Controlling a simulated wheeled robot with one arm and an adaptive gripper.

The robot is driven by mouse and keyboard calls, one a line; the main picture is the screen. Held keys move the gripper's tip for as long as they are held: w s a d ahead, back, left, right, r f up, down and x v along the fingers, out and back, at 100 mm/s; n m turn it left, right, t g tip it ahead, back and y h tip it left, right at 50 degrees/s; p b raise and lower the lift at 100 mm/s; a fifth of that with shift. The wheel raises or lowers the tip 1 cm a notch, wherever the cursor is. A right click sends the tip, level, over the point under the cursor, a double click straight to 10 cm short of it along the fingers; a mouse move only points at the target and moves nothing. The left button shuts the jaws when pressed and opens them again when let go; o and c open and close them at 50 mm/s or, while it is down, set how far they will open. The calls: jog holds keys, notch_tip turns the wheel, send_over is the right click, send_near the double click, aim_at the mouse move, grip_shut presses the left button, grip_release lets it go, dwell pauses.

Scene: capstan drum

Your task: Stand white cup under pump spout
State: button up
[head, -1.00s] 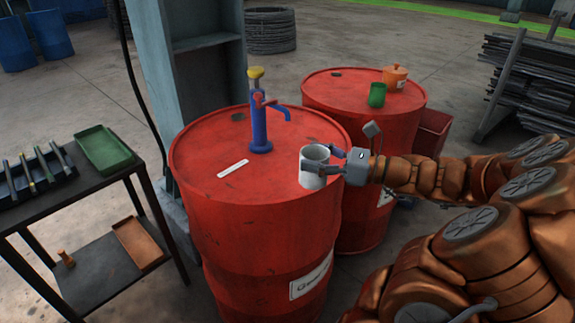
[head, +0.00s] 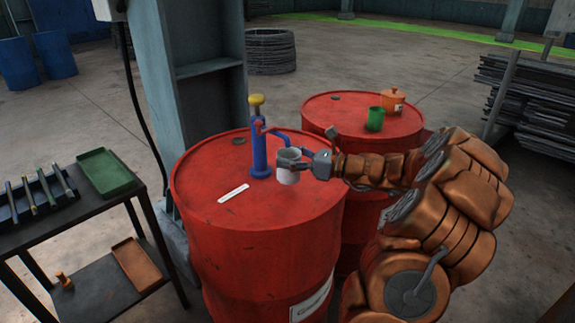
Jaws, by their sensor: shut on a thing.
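The white cup (head: 287,175) is upright over the near red drum's top (head: 305,200), right beside the pump. My gripper (head: 294,165) is shut on the cup from its right side. The blue pump (head: 259,150) with a yellow cap and red handle stands on the drum top. Its spout (head: 280,134) bends down to the right, and its end appears at or just above the cup's rim. I cannot tell whether the cup's base touches the drum, or whether the spout is exactly over the opening.
A white strip (head: 233,193) lies on the near drum. A green cup (head: 375,119) and an orange pot (head: 394,100) stand on the far red drum (head: 335,108). A dark table with a green tray (head: 108,173) is at left. The near drum's front top is clear.

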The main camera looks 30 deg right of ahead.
jog(key=shift+w, duration=0.45)
jog(key=shift+w+d+f, duration=0.1)
jog(key=shift+f, duration=1.75)
jog(key=shift+f, duration=0.15)
jog(key=o, duration=1.1)
jog(key=shift+s+d, duration=0.2)
jog(key=shift+s, duration=0.05)
jog(key=v, duration=1.1)
jog(key=shift+s+r+b, duration=0.2)
jog(key=shift+b, duration=0.1)
